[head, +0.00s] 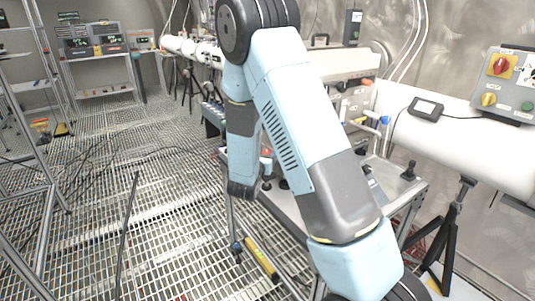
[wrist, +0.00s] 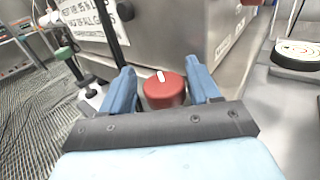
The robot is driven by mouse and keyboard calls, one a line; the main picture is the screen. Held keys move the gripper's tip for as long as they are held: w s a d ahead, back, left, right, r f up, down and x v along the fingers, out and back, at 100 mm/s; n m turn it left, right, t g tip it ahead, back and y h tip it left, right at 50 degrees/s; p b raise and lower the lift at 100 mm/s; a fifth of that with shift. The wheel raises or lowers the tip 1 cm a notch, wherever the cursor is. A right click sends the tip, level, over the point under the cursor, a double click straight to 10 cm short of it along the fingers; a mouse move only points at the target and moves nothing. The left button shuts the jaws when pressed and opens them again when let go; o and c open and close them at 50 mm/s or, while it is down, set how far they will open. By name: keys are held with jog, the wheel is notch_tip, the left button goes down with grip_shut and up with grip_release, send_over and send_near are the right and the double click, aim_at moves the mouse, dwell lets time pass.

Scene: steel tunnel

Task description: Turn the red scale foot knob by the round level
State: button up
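The red scale foot knob (wrist: 165,91), round with a white pointer mark on top, shows in the wrist view between the two blue fingers of my gripper (wrist: 161,84). The fingers are apart, one on each side of the knob, with a narrow gap visible at the left; contact at the right is hard to judge. In the head view my arm covers much of the bench, and the fingers cannot be made out there.
A steel box with a printed label (wrist: 92,16) stands just behind the knob. A green-topped part (wrist: 66,52) is at the left. In the head view, a control box (head: 508,86) and white pipe (head: 455,130) are at the right; the grating floor at left is mostly open.

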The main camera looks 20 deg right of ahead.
jog(key=shift+o, duration=0.5)
jog(key=shift+s, duration=0.15)
jog(key=v, duration=1.3)
jog(key=shift+s+a, duration=0.2)
jog(key=shift+f, duration=0.15)
